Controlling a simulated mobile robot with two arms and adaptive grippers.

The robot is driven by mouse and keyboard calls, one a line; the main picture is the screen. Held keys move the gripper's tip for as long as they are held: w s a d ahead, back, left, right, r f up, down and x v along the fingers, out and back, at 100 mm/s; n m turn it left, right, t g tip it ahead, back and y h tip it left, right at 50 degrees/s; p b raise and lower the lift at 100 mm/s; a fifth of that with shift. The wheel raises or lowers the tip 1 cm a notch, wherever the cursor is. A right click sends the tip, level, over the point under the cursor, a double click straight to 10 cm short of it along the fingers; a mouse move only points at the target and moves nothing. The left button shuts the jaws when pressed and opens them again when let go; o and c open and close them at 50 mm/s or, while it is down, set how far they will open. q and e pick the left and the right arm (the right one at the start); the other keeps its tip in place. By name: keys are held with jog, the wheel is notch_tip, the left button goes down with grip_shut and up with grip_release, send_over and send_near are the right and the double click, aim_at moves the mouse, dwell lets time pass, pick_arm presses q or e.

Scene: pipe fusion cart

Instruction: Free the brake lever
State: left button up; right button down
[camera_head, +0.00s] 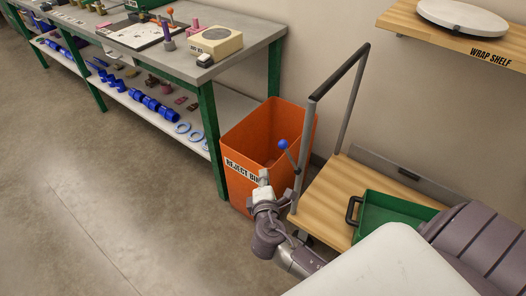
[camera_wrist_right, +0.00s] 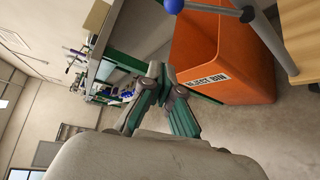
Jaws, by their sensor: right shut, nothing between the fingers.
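The brake lever (camera_head: 289,157) is a thin grey rod with a blue ball knob (camera_head: 283,145), beside the near upright of the cart's push handle. Its knob also shows at the top edge of the right wrist view (camera_wrist_right: 173,5), cut off there. My right gripper (camera_head: 263,179) is in front of the orange reject bin, left of and below the knob, apart from it. In the right wrist view its two fingers (camera_wrist_right: 162,78) meet at the tips with nothing between them. My left gripper is out of view.
The orange reject bin (camera_head: 238,186) stands between the green-legged workbench (camera_head: 207,110) and the wooden cart deck (camera_head: 330,195). A green tray (camera_head: 376,220) sits on the deck. The wrap shelf (camera_head: 420,28) is on the wall. The floor at left is clear.

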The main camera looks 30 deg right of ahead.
jog(key=shift+d, duration=0.15)
jog(key=w+d+f+p, duration=0.1)
jog(key=w+d, duration=0.6)
jog(key=d, duration=0.1)
jog(key=shift+w+d+f+p, duration=0.2)
jog(key=shift+w+f+p, duration=0.1)
jog(key=shift+w, duration=0.05)
dwell(0.4)
